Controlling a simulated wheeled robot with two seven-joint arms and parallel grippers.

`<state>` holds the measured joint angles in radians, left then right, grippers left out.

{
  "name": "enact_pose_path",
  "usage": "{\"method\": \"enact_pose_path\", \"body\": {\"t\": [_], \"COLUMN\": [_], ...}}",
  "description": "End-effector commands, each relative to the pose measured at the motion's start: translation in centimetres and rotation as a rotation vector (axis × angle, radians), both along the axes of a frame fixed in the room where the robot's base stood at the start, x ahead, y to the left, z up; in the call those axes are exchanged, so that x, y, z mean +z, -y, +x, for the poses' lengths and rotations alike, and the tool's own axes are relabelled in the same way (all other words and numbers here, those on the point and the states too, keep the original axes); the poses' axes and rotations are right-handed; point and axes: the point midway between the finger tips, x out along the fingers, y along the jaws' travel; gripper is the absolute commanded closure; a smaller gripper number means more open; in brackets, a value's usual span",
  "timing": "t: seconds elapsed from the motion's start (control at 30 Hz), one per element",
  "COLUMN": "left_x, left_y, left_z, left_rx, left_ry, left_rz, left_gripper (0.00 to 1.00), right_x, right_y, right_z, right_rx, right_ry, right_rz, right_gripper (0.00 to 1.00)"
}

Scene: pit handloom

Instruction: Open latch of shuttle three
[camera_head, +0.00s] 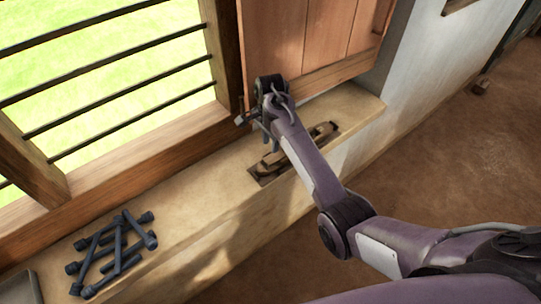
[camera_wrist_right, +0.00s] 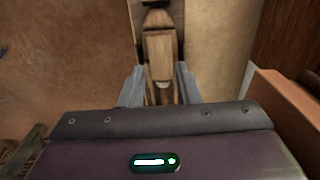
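A wooden shuttle (camera_head: 322,132) lies on a dark flat base on the window ledge, partly hidden behind my right arm. In the right wrist view the brown wooden shuttle (camera_wrist_right: 160,47) runs away from me, with a narrow tip at the top. My right gripper (camera_head: 268,138) is over the left part of the shuttle. In the right wrist view its two grey-blue fingers (camera_wrist_right: 160,88) stand apart, one on each side of the shuttle's near part. I cannot tell whether they touch it. A small pale piece shows between them; I cannot make out the latch clearly. My left gripper is not in view.
The pale ledge (camera_head: 200,200) runs below a barred window (camera_head: 110,85). Several dark blue bobbin-like rods (camera_head: 112,252) lie piled at its lower left, beside a grey tray edge (camera_head: 20,288). A wooden shutter (camera_head: 310,40) stands close behind my right gripper.

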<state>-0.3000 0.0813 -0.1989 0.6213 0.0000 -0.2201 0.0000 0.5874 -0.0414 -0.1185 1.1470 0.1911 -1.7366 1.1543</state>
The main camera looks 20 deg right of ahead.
Motion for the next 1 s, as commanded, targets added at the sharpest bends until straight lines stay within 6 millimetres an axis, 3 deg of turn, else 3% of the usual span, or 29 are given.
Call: {"method": "enact_pose_path", "body": {"t": [0.43,0.83,1.0], "left_x": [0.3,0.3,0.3], "left_y": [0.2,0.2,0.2], "left_z": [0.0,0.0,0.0], "left_rx": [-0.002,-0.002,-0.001], "left_ry": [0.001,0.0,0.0], "left_rz": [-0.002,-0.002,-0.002], "left_gripper": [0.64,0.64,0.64], "right_x": [-6.5,-7.5,-7.5], "right_y": [0.0,0.0,0.0], "right_z": [0.0,0.0,0.0], "right_rx": [-0.002,-0.001,-0.001], "right_ry": [-0.003,-0.001,-0.001], "right_rz": [0.0,0.001,0.001], "right_gripper": [0.71,0.71,0.92]}}
